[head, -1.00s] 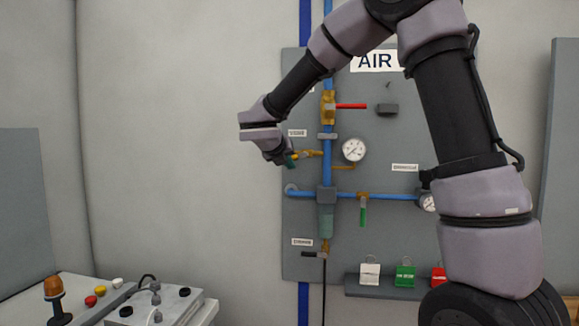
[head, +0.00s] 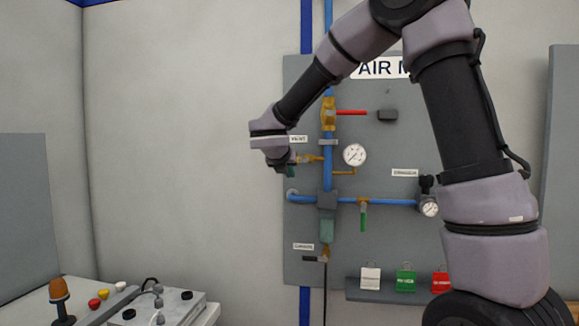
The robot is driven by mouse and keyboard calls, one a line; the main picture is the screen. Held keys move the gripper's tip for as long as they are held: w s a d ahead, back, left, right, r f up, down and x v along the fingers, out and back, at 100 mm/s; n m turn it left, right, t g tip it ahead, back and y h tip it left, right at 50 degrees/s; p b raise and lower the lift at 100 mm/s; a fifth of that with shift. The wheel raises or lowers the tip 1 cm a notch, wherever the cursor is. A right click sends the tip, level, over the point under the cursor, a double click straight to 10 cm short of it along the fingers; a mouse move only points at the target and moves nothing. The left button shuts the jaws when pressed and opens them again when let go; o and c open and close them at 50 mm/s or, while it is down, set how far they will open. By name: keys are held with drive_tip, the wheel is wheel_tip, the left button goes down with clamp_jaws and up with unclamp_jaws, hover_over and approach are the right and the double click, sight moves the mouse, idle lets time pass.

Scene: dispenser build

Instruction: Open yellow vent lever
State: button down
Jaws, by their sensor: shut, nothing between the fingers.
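The grey air panel (head: 400,135) carries blue pipes and several valves. A small brass-yellow valve fitting (head: 313,158) branches left off the vertical blue pipe, below a small white label (head: 298,139). I take this branch to be the vent, but the label is too small to read surely. My gripper (head: 291,168) is shut with nothing held, at the left end of this fitting. The gripper and wrist hide that end, so I cannot see the yellow lever or tell whether they touch. A small green-teal piece shows beside the fingers.
A red-handled valve (head: 350,113) sits above, and a pressure gauge (head: 355,155) is close right of the branch. A green-handled valve (head: 363,215) hangs below. The wall left of the panel is clear.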

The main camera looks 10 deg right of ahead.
drive_tip(key=s+f+v, duration=0.1)
drive_tip(key=v, duration=0.8)
drive_tip(key=w+d+f, duration=0.1)
drive_tip(key=w+d, duration=0.1)
drive_tip(key=w, duration=0.7)
drive_tip(key=shift+d+f, duration=0.3)
drive_tip(key=shift+d, duration=0.1)
drive_tip(key=shift+w+r+m+y, duration=0.2)
drive_tip(key=shift+r+m+y, duration=0.2)
drive_tip(key=shift+r, duration=0.4)
